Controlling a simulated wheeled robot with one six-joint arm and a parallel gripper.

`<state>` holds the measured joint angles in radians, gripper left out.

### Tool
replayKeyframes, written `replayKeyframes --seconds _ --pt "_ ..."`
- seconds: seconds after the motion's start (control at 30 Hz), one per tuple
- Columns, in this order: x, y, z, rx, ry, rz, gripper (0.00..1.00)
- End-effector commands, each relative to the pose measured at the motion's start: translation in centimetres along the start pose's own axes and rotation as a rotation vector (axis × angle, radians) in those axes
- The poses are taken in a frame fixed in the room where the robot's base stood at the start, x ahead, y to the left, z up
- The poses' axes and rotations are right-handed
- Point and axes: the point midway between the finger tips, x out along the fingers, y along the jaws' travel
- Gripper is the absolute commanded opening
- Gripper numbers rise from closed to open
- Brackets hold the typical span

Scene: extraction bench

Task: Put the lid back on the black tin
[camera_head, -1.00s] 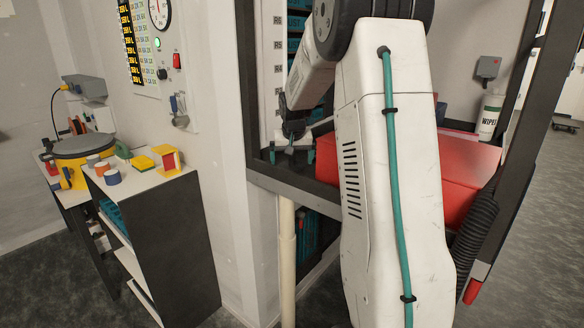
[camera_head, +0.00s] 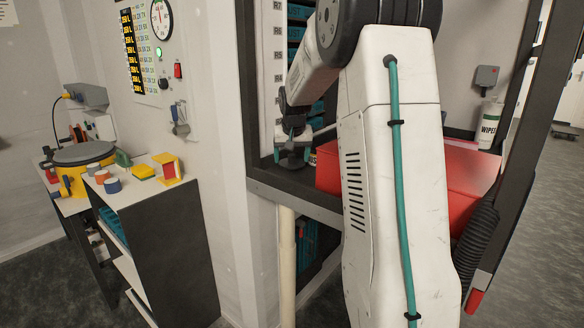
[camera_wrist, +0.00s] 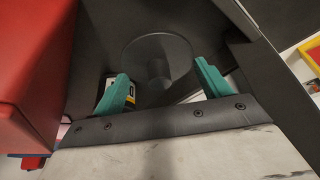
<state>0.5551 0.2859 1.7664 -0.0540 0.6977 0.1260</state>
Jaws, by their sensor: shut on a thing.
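My gripper (camera_head: 292,154) reaches down over the dark shelf behind my arm. In the wrist view its two teal fingers (camera_wrist: 162,76) stand either side of a dark round disc with a short stem (camera_wrist: 158,48), which looks like the lid with its knob. My gripper is shut on the lid's knob, though the contact itself is hard to see. In the head view a dark shape shows between the fingers. I cannot make out the black tin as a separate thing, nor whether the disc rests on anything.
A red box (camera_head: 455,170) stands close right of the gripper; it also fills the left of the wrist view (camera_wrist: 30,70). A small yellow, black and white labelled thing (camera_wrist: 107,86) lies behind one finger. A wipes canister (camera_head: 489,124) stands farther right. A wall edge closes the left side.

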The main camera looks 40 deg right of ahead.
Motion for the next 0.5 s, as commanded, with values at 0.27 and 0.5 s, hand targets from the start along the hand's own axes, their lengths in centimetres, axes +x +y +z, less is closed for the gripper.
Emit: replayKeyframes --seconds 0.27,0.5 --pt "-4.4 0.2 -1.9 0.003 0.000 0.001 0.55" --pt "-3.3 4.2 -4.2 0.062 -0.011 0.021 0.55"
